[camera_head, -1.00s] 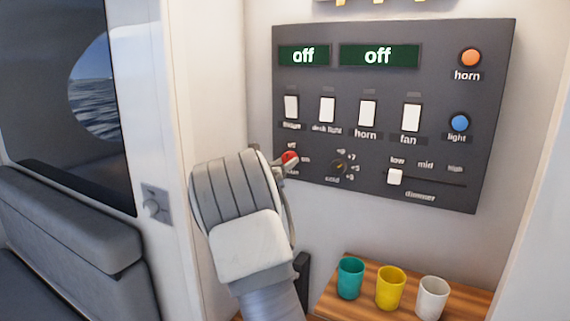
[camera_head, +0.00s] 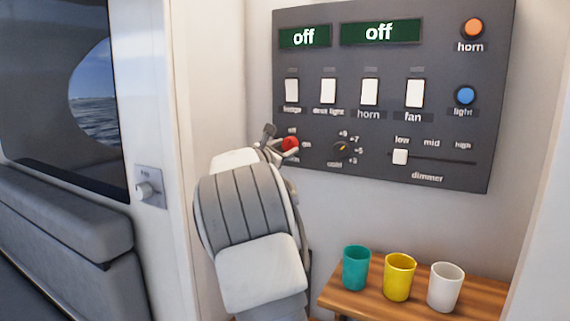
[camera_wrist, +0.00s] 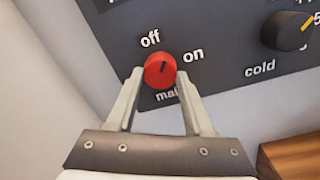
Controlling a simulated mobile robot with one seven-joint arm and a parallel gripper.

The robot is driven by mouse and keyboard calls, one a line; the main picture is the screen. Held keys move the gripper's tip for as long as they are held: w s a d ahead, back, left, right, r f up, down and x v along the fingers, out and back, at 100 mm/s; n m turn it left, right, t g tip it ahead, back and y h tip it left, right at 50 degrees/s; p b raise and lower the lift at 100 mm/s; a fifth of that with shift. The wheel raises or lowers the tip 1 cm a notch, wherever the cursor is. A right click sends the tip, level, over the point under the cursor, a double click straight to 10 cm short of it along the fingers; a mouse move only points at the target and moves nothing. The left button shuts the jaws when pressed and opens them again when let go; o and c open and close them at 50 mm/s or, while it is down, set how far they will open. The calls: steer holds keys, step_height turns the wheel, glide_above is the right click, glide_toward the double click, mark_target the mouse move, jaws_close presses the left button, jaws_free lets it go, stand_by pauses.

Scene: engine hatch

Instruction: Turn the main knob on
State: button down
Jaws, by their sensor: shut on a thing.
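The red main knob (camera_head: 290,143) sits at the lower left of the dark control panel (camera_head: 455,110). In the wrist view the knob (camera_wrist: 160,71) lies between the two fingertips of my gripper (camera_wrist: 160,73), which is shut on it. The knob's dark mark points roughly up in that view, between the "off" and "on" labels. The "main" label below is partly hidden by the knob and fingers. In the head view my gripper (camera_head: 276,142) reaches the panel from the left, and the wrist covers part of the area below.
Beside the knob is a black cold knob (camera_head: 341,149), then a white dimmer slider (camera_head: 400,157). Several white switches and two displays (camera_head: 380,32) reading "off" are above. Teal (camera_head: 356,268), yellow (camera_head: 399,277) and white (camera_head: 445,287) cups stand on a wooden shelf (camera_head: 480,290) below.

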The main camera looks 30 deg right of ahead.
steer(key=m+b, duration=0.5)
steer(key=b, duration=0.1)
steer(key=shift+w+f+m, duration=0.1)
steer(key=shift+f+m, duration=0.1)
steer(key=shift+m, duration=0.2)
steer(key=m+b, duration=0.2)
steer(key=m, duration=0.1)
steer(key=m+b, duration=0.1)
steer(key=m, duration=0.1)
steer(key=shift+r+g+h+b, duration=0.25)
steer(key=shift+g+h+b, duration=0.05)
steer(key=shift+h+b, duration=0.1)
steer(key=shift+r, duration=0.1)
steer(key=shift+c, duration=1.4)
jaws_free()
steer(key=shift+a, duration=0.1)
steer(key=r+b+v, duration=0.1)
steer(key=b+v, duration=0.1)
steer(key=v, duration=1.5)
steer(key=shift+f, duration=0.35)
steer(key=shift+a, duration=0.1)
